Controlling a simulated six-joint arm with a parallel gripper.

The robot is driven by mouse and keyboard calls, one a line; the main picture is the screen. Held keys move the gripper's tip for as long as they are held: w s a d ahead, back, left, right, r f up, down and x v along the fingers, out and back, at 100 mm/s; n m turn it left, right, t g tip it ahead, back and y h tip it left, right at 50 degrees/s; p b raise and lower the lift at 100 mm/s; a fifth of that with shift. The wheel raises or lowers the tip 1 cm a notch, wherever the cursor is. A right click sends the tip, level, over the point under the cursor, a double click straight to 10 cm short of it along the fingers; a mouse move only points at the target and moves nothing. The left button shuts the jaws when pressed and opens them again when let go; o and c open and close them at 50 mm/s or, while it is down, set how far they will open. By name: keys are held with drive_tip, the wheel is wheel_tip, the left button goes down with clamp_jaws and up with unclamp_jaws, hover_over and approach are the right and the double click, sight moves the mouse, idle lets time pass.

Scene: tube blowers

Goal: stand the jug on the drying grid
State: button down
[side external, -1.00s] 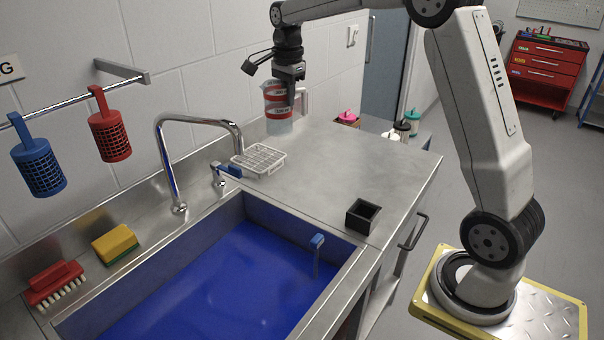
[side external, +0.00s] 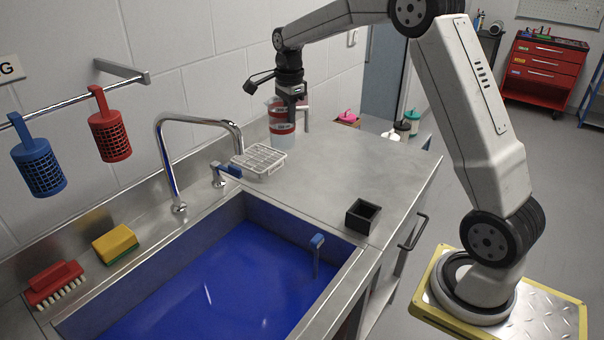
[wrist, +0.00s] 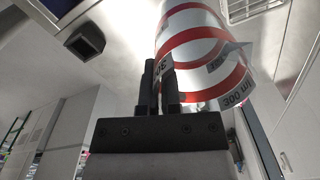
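The jug (side external: 281,131), clear with red bands, is upright at the back of the steel counter, just behind the drying grid. The white drying grid (side external: 259,162) lies beside the tap; its corner shows in the wrist view (wrist: 254,9). My gripper (side external: 291,104) points down at the jug's upper part. In the wrist view my two fingers (wrist: 159,85) are close together at the jug's side (wrist: 205,50), which carries a "300 ml" mark. They appear shut on the jug; the exact part gripped is hidden. I cannot tell whether the jug's base touches the counter.
A curved tap (side external: 200,119) and its blue-handled valve (side external: 228,170) stand left of the grid. The blue-filled sink (side external: 215,285) is in front. A small black box (side external: 362,216) sits near the counter's right edge. The middle of the counter is clear.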

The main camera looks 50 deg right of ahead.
drive_tip(key=w+d+f, duration=0.3)
drive_tip(key=w+f, duration=0.6)
drive_tip(key=w, duration=0.3)
drive_tip(key=shift+w+d, duration=0.15)
drive_tip(key=shift+w, duration=0.05)
idle(0.4)
drive_tip(key=shift+w+f, duration=0.1)
drive_tip(key=shift+f, duration=0.05)
drive_tip(key=shift+w+d+f, duration=0.1)
drive_tip(key=shift+f, duration=1.65)
drive_tip(key=shift+f, duration=0.15)
drive_tip(key=c, duration=0.8)
unclamp_jaws()
